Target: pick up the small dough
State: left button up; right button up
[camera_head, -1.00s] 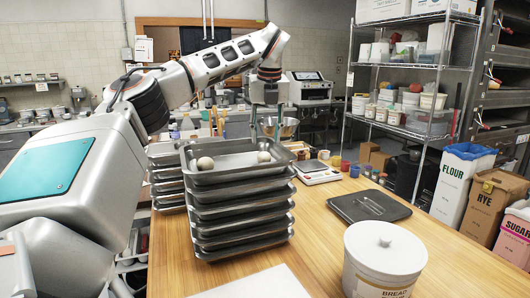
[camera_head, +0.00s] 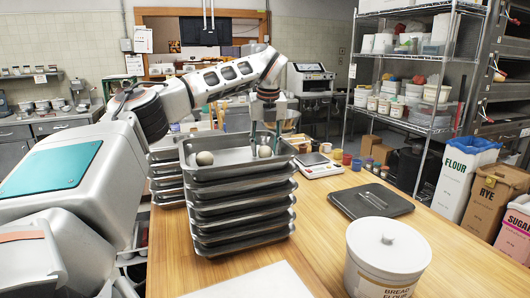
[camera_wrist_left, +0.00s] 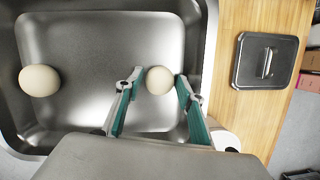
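The small dough (camera_head: 264,151) is a pale round ball in the top metal tray (camera_head: 235,174), near its right end. It also shows in the left wrist view (camera_wrist_left: 159,81), between the fingertips of my left gripper (camera_wrist_left: 160,84). The fingers are open, one on each side of the ball, with narrow gaps. In the head view my left gripper (camera_head: 265,146) points down at the ball and its fingers partly cover it. A larger dough ball (camera_head: 204,158) lies at the left of the same tray and in the left wrist view (camera_wrist_left: 40,80). My right gripper is out of view.
The tray tops a stack on the wooden table (camera_head: 310,235); another tray stack (camera_head: 166,180) stands behind left. A scale (camera_head: 318,167), a dark lidded pan (camera_head: 370,201) and a white bread flour tub (camera_head: 385,262) stand to the right. Table between stack and pan is clear.

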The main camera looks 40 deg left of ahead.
pick_arm(q)
jog(key=c, duration=0.6)
jog(key=shift+r, duration=0.15)
